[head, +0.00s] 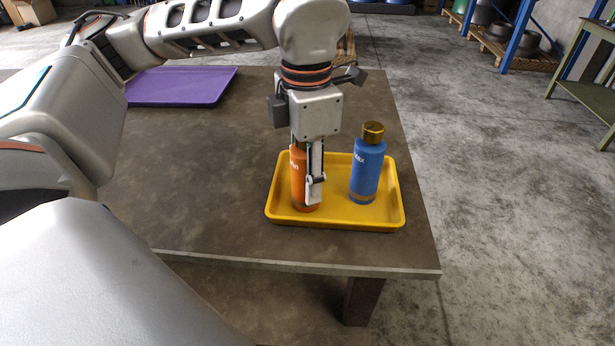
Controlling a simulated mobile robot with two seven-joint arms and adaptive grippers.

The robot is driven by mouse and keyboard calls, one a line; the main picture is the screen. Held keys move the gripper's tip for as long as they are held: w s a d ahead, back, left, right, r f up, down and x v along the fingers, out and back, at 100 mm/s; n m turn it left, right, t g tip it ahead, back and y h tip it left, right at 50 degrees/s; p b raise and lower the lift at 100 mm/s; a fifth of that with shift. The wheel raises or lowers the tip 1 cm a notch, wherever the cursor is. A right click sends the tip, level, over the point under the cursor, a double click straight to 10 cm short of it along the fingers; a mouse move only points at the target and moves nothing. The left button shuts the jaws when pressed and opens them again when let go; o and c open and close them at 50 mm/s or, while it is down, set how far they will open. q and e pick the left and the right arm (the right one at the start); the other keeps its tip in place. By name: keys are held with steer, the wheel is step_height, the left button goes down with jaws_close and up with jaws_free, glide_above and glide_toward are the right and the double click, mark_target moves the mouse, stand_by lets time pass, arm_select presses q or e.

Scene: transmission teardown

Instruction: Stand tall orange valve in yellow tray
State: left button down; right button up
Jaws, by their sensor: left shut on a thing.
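The tall orange valve (299,187) is a bottle-shaped cylinder with white lettering. It is upright over the left part of the yellow tray (337,221), and its base appears to be at the tray floor. My left gripper (308,185) points straight down and is shut on the orange valve, covering its top and part of its right side. Whether the base touches the tray cannot be told for certain. A blue valve (367,175) with a gold cap stands upright in the right part of the same tray. My right gripper is not in view.
A purple tray (182,86) lies empty at the back left of the dark table (200,190). The table's front and right edges are close to the yellow tray. The table's middle left is clear. A green-framed stand (585,90) and blue racks are off to the right.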

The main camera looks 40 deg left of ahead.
arm_select(q)
steer(key=shift+f, duration=0.1)
steer(key=shift+f, duration=0.1)
steer(key=c, duration=1.4)
jaws_free()
step_height(320, 180, up, 12)
steer(key=shift+r+p, duration=0.15)
steer(key=shift+p, duration=0.8)
